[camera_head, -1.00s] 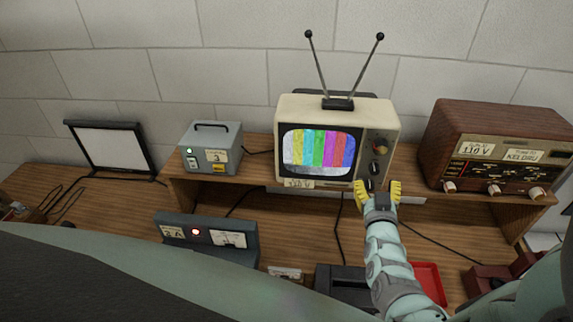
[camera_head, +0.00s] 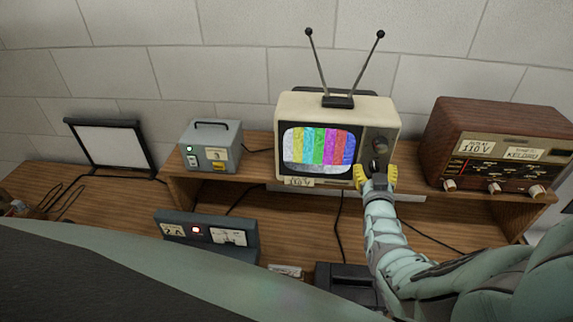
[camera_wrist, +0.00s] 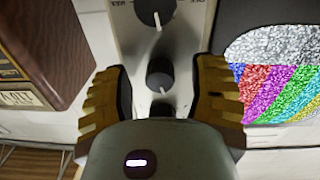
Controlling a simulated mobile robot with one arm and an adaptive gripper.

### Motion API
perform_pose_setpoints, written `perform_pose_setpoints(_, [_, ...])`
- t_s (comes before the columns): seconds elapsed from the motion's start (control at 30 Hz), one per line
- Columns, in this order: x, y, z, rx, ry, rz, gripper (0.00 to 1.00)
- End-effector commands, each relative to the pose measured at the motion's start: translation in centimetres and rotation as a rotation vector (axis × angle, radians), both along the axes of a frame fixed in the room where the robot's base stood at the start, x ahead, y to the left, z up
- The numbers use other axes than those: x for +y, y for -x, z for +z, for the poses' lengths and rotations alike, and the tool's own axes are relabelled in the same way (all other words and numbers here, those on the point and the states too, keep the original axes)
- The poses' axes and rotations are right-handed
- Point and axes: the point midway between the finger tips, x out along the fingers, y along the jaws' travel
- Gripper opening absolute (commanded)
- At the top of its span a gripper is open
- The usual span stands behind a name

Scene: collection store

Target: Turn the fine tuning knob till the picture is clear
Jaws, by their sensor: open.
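The cream television (camera_head: 337,103) stands on the wooden shelf, its screen (camera_head: 318,150) showing slanted colour bars with grainy snow. Its control panel with dark knobs is on the right side. My gripper (camera_head: 376,174) is at the lower part of this panel, with its yellow fingers apart. In the wrist view, the open fingers (camera_wrist: 161,80) stand on either side of a small dark knob (camera_wrist: 160,74), with gaps to it. A larger knob (camera_wrist: 155,10) with a white pointer lies beyond it, and another dark knob (camera_wrist: 161,109) is partly hidden by my gripper. I cannot read which is fine tuning.
A brown wooden radio (camera_head: 500,128) stands close to the right of the television. A grey box (camera_head: 211,150) stands to the left, with a framed white panel (camera_head: 110,147) further left. A dark meter unit (camera_head: 206,235) sits lower on the bench. Cables hang below the shelf.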

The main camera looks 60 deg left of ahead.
Motion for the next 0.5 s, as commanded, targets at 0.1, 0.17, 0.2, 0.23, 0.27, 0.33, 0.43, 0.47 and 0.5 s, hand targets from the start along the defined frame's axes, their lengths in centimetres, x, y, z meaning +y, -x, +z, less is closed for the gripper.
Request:
perform_pose_setpoints(0.1, [0.13,0.14,0.01,0.0,0.0,0.004,0.58])
perform_pose_setpoints(0.17, [0.11,0.13,0.01,-0.001,0.0,0.004,0.58])
perform_pose_setpoints(0.2, [0.11,0.13,0.01,-0.001,0.0,0.004,0.54])
perform_pose_setpoints(0.23, [0.1,0.13,0.02,-0.001,0.0,0.003,0.51])
perform_pose_setpoints(0.27, [0.1,0.13,0.02,-0.001,0.0,0.003,0.48])
perform_pose_setpoints(0.33, [0.09,0.11,0.01,-0.001,0.0,0.003,0.4])
perform_pose_setpoints(0.43, [0.07,0.09,0.03,-0.001,0.0,0.002,0.3])
perform_pose_setpoints(0.47, [0.06,0.08,0.03,-0.001,0.0,0.002,0.27])
perform_pose_setpoints(0.5, [0.07,0.08,0.04,-0.001,0.0,0.002,0.23])
